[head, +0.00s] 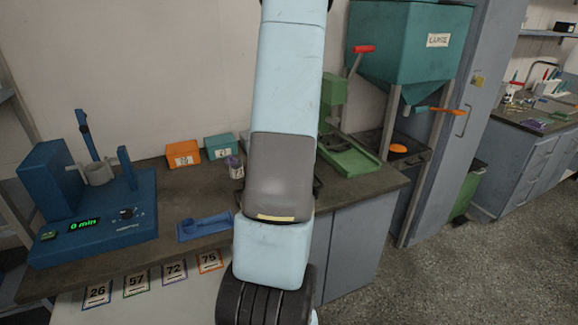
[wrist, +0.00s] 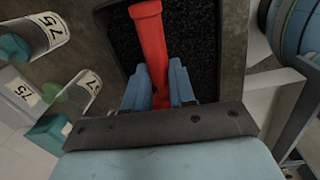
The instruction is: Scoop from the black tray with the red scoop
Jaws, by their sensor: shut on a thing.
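The red scoop (wrist: 150,40) is between the blue fingers of my gripper (wrist: 160,88) in the wrist view. My gripper is shut on it, and its long red part points away from my wrist. Below and beyond the scoop is the black tray (wrist: 216,45), with dark grainy material inside. The scoop overlaps the tray in this view; I cannot tell whether it touches the material. In the head view my arm hides the gripper, the scoop and most of the tray.
A blue device (head: 95,215) with a display stands at the bench's left. An orange box (head: 183,154), a teal box (head: 220,147) and a blue holder (head: 205,226) are on the bench. A green stand (head: 345,150) and a teal hopper (head: 410,45) are at right.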

